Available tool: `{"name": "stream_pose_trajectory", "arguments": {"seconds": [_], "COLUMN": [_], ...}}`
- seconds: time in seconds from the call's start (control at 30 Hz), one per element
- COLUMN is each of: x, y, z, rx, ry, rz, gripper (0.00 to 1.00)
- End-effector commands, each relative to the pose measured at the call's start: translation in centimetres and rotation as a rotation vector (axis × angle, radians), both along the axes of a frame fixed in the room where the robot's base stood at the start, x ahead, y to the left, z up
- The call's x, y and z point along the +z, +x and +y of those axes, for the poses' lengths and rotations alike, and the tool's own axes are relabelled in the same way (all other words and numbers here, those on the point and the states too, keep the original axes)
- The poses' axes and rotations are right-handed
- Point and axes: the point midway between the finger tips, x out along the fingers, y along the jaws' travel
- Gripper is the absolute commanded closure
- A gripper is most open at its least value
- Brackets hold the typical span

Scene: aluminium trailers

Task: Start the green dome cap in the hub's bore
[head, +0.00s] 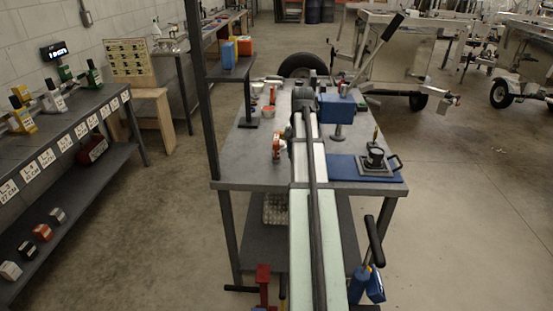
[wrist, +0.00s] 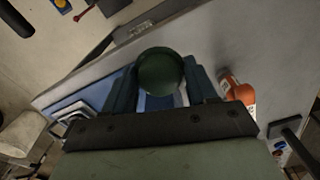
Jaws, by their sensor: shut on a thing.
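The green dome cap (wrist: 161,70) is held between the two blue fingers of my gripper (wrist: 163,84) in the wrist view. Its dark rounded face is toward the camera, and it is clear of other things as far as I can see. In the head view my arm hides the fingers and cap. A dark round part that looks like the hub (head: 376,155) stands on a square plate on the blue mat (head: 345,172) at the bench's front right. Its bore cannot be made out. Part of the plate shows at left in the wrist view.
An orange bottle (head: 276,146) stands on the grey bench (head: 240,165), left of my arm; it also shows in the wrist view (wrist: 236,92). A blue block-like fixture (head: 338,107) stands behind the mat. A dark post (head: 205,120) rises at the bench's left side.

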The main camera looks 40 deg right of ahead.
Motion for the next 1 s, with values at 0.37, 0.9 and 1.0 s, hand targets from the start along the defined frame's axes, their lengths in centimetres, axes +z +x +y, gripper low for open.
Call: {"name": "stream_pose_trajectory", "arguments": {"seconds": [0.37, 0.9, 1.0], "x": [2.0, 4.5, 5.0], "y": [-6.4, -14.1, -14.3], "z": [-7.2, -15.6, -17.9], "rx": [-0.233, -0.458, -0.422], "ry": [-0.001, 0.000, 0.000], "rz": [-0.001, 0.000, 0.000], "gripper": [0.72, 0.72, 0.72]}}
